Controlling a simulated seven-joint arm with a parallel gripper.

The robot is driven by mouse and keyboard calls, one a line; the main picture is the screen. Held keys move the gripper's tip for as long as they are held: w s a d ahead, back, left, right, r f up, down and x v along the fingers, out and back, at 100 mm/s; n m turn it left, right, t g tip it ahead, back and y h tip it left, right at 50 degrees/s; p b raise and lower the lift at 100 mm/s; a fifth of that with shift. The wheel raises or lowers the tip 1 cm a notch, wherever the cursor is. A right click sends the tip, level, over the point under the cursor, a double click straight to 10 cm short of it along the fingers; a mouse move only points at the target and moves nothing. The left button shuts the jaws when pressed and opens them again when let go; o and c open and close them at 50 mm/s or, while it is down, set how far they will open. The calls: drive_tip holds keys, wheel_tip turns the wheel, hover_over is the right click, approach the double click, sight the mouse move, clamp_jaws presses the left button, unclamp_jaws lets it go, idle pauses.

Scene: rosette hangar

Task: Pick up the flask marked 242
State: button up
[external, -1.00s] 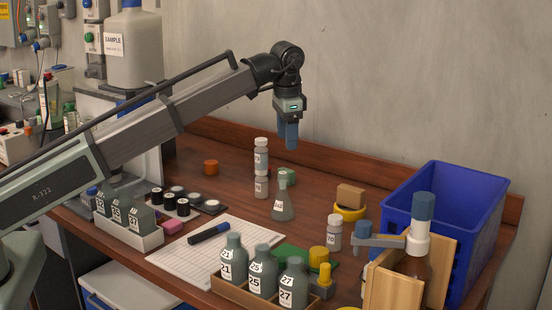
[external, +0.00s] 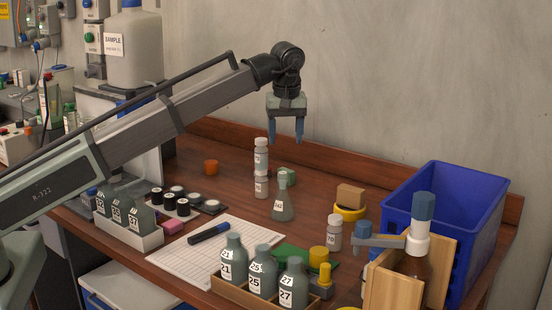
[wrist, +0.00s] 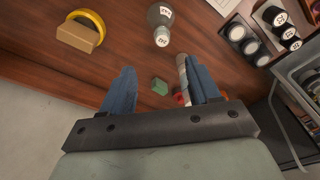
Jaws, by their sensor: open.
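A grey-green conical flask (external: 283,205) with a white label stands upright on the wooden bench, near the middle in the external view. Its number is too small to read surely there. In the wrist view the flask (wrist: 158,18) shows at the top centre, seen from above, beyond the fingers. My gripper (external: 286,138) is open and empty, pointing down above and behind the flask, well clear of it.
Two stacked white bottles (external: 261,168) stand just left of the flask. A crate of grey bottles (external: 225,290) stands in front. A blue bin (external: 465,200) is at the right.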

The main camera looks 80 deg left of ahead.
sight(283, 173)
drive_tip(key=f, duration=0.5)
drive_tip(key=a+f, duration=0.1)
drive_tip(key=f, duration=0.2)
drive_tip(key=shift+f, duration=0.15)
drive_tip(key=shift+s+a+f, duration=0.1)
drive_tip(key=shift+s+f, duration=0.05)
drive_tip(key=shift+f, duration=1.2)
drive_tip(key=shift+s+a+f, duration=0.1)
drive_tip(key=shift+f, duration=1.25)
drive_tip(key=shift+c, duration=0.2)
clamp_jaws()
